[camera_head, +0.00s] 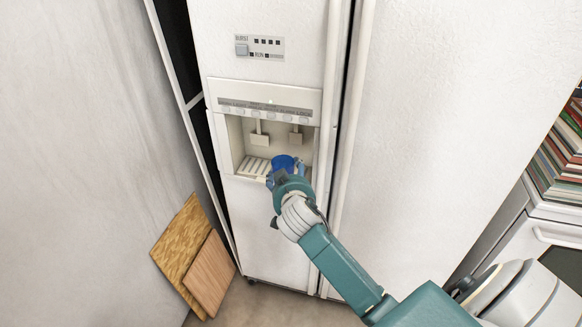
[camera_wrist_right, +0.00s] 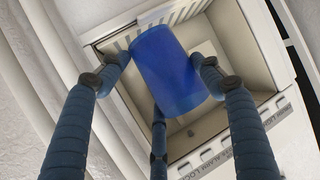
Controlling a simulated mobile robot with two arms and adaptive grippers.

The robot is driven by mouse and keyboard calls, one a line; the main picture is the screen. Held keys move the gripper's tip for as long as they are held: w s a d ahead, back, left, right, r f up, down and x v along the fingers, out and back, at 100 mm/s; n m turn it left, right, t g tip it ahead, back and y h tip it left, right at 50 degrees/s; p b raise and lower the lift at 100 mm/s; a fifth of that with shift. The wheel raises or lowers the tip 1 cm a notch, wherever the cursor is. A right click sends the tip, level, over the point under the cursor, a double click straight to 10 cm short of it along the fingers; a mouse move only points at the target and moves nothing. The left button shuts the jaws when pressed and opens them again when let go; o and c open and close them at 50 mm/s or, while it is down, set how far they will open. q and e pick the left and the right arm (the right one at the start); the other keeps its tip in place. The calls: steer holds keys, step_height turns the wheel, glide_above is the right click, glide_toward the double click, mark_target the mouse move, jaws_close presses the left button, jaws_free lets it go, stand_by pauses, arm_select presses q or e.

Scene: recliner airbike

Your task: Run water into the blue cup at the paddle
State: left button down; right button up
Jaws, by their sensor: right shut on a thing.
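The blue cup (camera_head: 284,163) is at the opening of the fridge's dispenser recess, low and right of centre in the head view. My right gripper (camera_head: 287,178) is shut on it, and the cup also shows between the fingers in the right wrist view (camera_wrist_right: 165,70). Two paddles hang at the back of the recess: a left paddle (camera_head: 260,138) and a right paddle (camera_head: 295,137). The cup is below and in front of them, apart from both in the head view. The gripper hides the cup's lower part there. No water shows. My left gripper is out of view.
The slatted drip tray (camera_head: 253,166) forms the recess floor. A button panel (camera_head: 265,110) sits above the recess. Door handles (camera_head: 349,120) run just right of it. Wooden boards (camera_head: 193,255) lean at lower left, and a shelf of books (camera_head: 560,150) stands at far right.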

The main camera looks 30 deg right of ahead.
steer(key=s+a, duration=0.2)
steer(key=a, duration=0.1)
steer(key=shift+s, duration=0.35)
steer(key=s+a+f+n+t+y, duration=0.2)
steer(key=s+a+n+y, duration=0.1)
steer(key=s+n+y, duration=0.25)
steer(key=s+a+r+n+g+y, duration=0.6)
steer(key=s+a+r+n+y, duration=0.5)
steer(key=s+a+r+y, duration=0.1)
step_height(320, 180, up, 2)
steer(key=shift+s+a+r, duration=0.25)
steer(key=shift+s+a, duration=0.35)
